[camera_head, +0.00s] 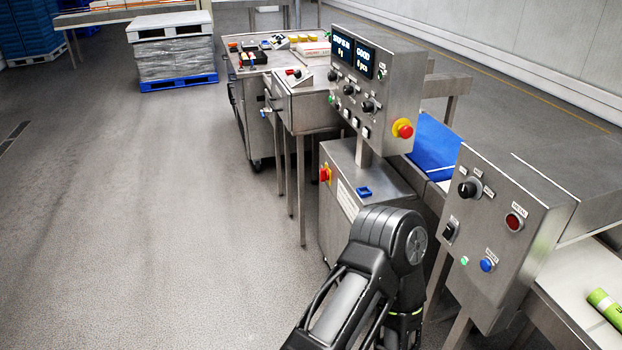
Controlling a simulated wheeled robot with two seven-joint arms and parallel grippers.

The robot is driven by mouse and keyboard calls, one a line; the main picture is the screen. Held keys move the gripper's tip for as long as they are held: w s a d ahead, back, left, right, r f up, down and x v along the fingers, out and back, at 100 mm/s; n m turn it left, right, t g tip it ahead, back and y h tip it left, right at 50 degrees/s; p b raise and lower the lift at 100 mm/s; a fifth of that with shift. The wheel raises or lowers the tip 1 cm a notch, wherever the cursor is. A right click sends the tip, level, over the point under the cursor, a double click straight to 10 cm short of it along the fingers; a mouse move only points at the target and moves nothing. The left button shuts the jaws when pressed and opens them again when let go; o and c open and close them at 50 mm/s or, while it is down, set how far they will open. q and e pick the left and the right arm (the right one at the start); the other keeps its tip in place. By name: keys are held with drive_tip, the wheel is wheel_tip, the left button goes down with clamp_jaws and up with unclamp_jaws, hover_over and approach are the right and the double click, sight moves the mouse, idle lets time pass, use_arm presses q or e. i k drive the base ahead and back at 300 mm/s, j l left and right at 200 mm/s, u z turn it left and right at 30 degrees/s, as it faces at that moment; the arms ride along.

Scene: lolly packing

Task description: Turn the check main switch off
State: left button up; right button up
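A red rotary switch on a yellow plate (325,174) sits on the left face of a steel cabinet (335,215), which stands below the display panel. I take it to be the check main switch; its label and exact turn position are too small to read. One of my arms rises from the bottom middle in front of the cabinet, with its bent joint right of and below the switch, apart from it. Neither of my grippers shows in this view.
The display panel (372,90) carries two screens, knobs and a red emergency button (403,129). A second control box (500,230) stands at right with a black knob, a rocker and coloured buttons. A bench (290,80) stands behind. The floor at left (150,230) is clear.

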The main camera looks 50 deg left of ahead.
sight(324, 173)
drive_tip(key=u, duration=1.75)
drive_tip(key=i+j+z, duration=0.25)
drive_tip(key=i, duration=0.25)
drive_tip(key=i+j+z, duration=0.3)
drive_tip(key=i+j, duration=0.15)
drive_tip(key=i+j+z, duration=0.25)
drive_tip(key=i+j, duration=0.15)
drive_tip(key=j, duration=0.25)
drive_tip(key=i+j+z, duration=0.25)
drive_tip(key=j, duration=0.35)
drive_tip(key=i, duration=0.1)
